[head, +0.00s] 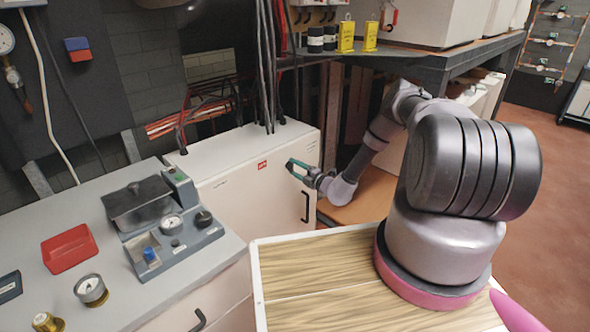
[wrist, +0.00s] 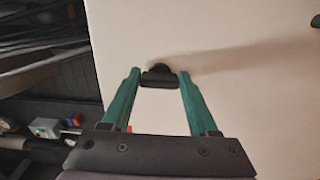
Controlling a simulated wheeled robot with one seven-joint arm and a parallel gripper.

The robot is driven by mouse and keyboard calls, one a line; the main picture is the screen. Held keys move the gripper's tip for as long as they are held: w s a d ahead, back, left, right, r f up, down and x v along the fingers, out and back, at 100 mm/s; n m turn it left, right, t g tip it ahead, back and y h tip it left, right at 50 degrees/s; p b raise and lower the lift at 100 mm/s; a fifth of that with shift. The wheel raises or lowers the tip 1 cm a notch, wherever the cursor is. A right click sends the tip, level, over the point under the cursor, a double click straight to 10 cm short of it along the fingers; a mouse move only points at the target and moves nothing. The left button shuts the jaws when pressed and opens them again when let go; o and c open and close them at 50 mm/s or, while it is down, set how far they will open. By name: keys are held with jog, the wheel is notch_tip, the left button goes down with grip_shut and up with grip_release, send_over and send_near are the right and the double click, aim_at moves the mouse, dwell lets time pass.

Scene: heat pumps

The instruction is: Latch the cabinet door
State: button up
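The white cabinet (head: 250,180) stands left of my arm, with a red label on its front. Its door (head: 285,185) looks shut flush in the head view, though I cannot be sure. A black bar handle (head: 306,206) is on the right part of the front. My gripper (head: 291,168) is at the upper front of the door, above the handle. In the wrist view its two green fingers are apart, with a small black fitting (wrist: 159,78), perhaps the latch, between the tips on the pale panel (wrist: 240,110). I cannot tell whether the fingers touch it.
A grey bench (head: 110,290) with a gauge box (head: 172,225) and a red tray (head: 69,248) is at left. A dark metal shelf (head: 440,62) stands behind my arm. Red floor (head: 545,210) is open at right.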

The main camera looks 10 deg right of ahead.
jog(key=o, duration=0.4)
jog(key=v, duration=1.1)
jog(key=shift+w, duration=0.1)
